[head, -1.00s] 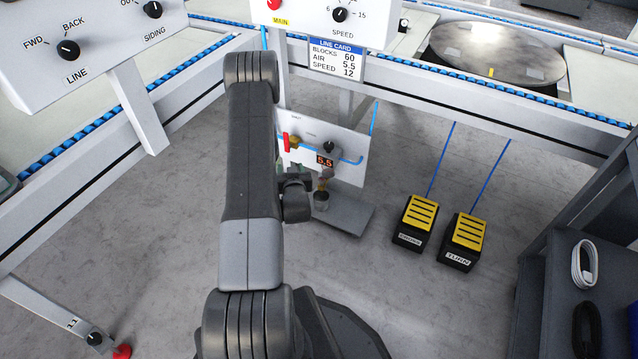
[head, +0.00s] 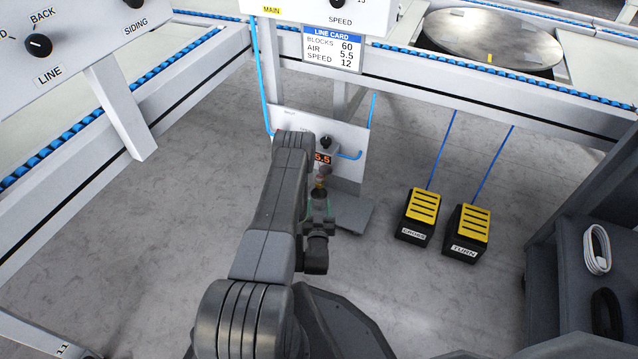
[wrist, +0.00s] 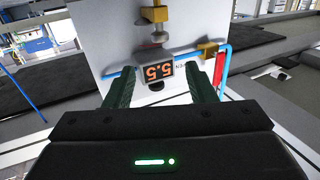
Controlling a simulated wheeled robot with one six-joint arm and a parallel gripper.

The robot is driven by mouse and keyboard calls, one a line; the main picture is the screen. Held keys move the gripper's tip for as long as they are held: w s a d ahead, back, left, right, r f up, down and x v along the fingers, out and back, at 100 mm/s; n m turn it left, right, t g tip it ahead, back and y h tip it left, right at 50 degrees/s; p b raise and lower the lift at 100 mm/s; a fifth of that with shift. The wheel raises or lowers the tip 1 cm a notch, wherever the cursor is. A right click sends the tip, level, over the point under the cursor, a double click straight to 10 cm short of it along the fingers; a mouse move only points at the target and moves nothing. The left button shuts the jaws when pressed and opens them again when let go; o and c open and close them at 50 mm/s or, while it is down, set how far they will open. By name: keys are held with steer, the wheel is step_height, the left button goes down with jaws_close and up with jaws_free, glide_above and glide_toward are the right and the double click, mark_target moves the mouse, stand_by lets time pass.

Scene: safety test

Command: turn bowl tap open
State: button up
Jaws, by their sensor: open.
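The air panel (head: 350,137) hangs under the line and carries a regulator with an orange 5.5 display (head: 322,159). A small brass fitting (head: 319,191), apparently the bowl tap, shows below the display. In the wrist view, which is upside down, the brass fitting (wrist: 154,17) is at the top and the display (wrist: 157,71) lies between the fingers. My gripper (wrist: 170,68) is open and empty, its green fingers pointing at the panel. In the head view my gripper (head: 318,207) is close to the brass fitting; contact cannot be told.
A red lever (wrist: 220,65) sits beside a brass valve (wrist: 207,50) on the panel. Blue hose runs across it. Two yellow-topped pedals (head: 419,216) (head: 467,232) stand on the floor at right. A dark shelf (head: 570,290) is at far right. Floor between is clear.

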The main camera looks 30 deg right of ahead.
mark_target(319, 180)
steer(key=b+x, duration=0.3)
steer(key=x, duration=0.8)
steer(key=shift+w+d, duration=0.1)
steer(key=shift+w, duration=0.1)
steer(key=shift+c, duration=0.3)
steer(key=c, duration=0.9)
